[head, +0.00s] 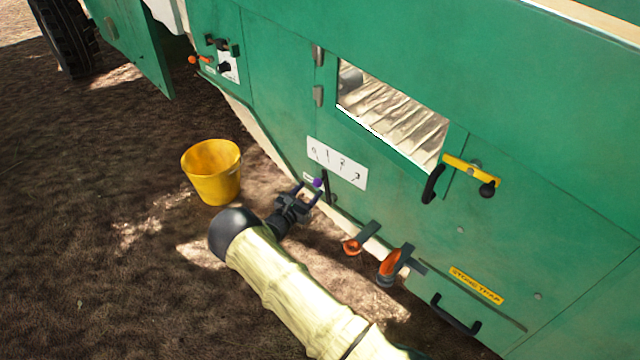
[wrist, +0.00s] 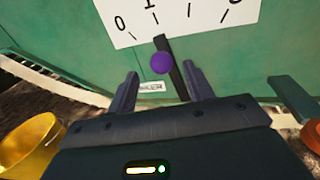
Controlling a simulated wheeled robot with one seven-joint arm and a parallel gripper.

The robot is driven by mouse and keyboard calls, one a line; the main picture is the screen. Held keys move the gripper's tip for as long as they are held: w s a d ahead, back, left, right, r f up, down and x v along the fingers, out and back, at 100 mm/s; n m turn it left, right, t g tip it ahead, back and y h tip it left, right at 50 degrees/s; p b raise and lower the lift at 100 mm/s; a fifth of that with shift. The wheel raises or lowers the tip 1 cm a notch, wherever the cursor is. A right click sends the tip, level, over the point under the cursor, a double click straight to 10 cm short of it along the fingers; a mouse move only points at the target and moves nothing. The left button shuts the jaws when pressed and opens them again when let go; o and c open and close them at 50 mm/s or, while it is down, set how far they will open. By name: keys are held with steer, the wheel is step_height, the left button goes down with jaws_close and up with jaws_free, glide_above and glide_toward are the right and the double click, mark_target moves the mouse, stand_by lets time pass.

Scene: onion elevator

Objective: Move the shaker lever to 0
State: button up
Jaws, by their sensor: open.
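The shaker lever is a dark bar (head: 326,185) with a purple knob (head: 317,183), on the green machine side below a white scale plate (head: 338,163). The plate carries several numbered marks, with 0 at its left end. In the wrist view the purple knob (wrist: 162,63) is beyond my fingertips and the bar (wrist: 178,68) runs up toward the mark right of 0 (wrist: 121,24). My gripper (head: 308,193) is open and empty close to the lever. In the wrist view its fingers (wrist: 160,80) stand on either side of the lever; contact is not clear.
A yellow bucket (head: 212,172) stands on the soil left of my arm. Orange-and-black latches (head: 390,264) stick out at the lower right. A yellow handle (head: 470,170) and a slatted window (head: 395,115) are higher up. The soil left of the bucket is clear.

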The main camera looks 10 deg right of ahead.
mark_target(315, 186)
steer(key=b+x, duration=0.2)
steer(key=x, duration=0.4)
steer(key=shift+s+d+f, duration=0.1)
steer(key=shift+f, duration=0.05)
steer(key=shift+w+d, duration=0.4)
steer(key=shift+w, duration=0.1)
steer(key=shift+a, duration=0.1)
jaws_close()
